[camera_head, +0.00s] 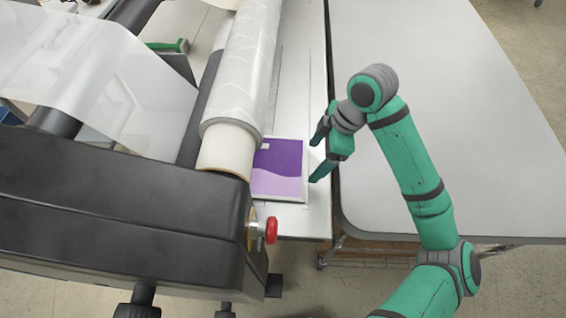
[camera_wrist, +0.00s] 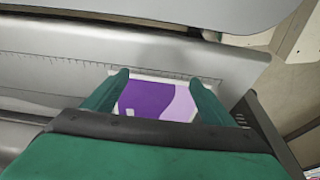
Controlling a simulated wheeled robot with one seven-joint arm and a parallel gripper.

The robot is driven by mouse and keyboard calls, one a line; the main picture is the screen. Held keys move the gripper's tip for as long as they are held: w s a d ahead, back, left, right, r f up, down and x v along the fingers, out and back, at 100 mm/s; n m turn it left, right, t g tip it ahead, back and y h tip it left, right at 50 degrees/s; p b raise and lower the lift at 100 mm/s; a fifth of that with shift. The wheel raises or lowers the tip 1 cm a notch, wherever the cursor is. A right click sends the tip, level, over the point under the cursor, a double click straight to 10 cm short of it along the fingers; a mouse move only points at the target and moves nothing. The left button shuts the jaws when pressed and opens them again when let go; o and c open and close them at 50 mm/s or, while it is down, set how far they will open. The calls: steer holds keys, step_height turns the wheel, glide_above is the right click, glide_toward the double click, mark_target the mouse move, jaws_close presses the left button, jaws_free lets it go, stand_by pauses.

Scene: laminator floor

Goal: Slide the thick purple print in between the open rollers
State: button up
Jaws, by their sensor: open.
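The thick purple print (camera_head: 279,170) lies flat on the laminator's feed table, its left edge close against or under the film-covered roller. It has a white border, a dark purple part and a lighter purple part. My gripper (camera_head: 318,157) is open just to the right of the print's outer edge. In the wrist view the print (camera_wrist: 155,100) shows between the two spread fingers (camera_wrist: 160,90); I cannot tell whether they touch it. The roller (camera_head: 236,90) is wrapped in pale film and runs along the table's left side. The gap between the rollers is hidden from both views.
The black laminator end housing (camera_head: 120,215) with a red knob (camera_head: 271,230) stands at the lower left. A grey-topped table (camera_head: 430,90) is to the right, mostly bare. A green-handled tool (camera_head: 168,46) lies behind the rollers. The feed table (camera_head: 296,70) beyond the print is clear.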

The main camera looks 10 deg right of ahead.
steer(key=shift+v, duration=2.25)
